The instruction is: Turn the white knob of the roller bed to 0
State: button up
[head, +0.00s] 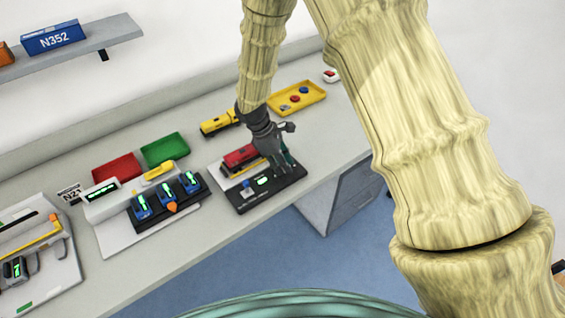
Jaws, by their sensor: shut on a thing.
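A black unit (242,201), which I take for the roller bed, lies on the bench in the middle of the head view. It carries a red model vehicle (240,158), a small lit green display (263,181) and a small blue part (246,187). My gripper (281,165) points down over the unit's right part, beside the red vehicle. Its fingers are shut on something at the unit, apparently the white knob. The fingers hide the knob, so its setting cannot be read.
Left of it stands a unit with several blue controls (167,190) and an orange pointer. Behind are a red tray (117,167), a green tray (165,149), a yellow vehicle (217,123) and a yellow tray (317,95). The bench's front strip is clear.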

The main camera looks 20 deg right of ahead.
jog(key=shift+d+r, duration=0.1)
jog(key=shift+d, duration=0.05)
jog(key=o, duration=1.1)
jog(key=shift+d, duration=0.1)
jog(key=shift+c, duration=0.2)
jog(key=shift+a, duration=0.25)
jog(key=v, duration=1.2)
jog(key=shift+d, duration=0.2)
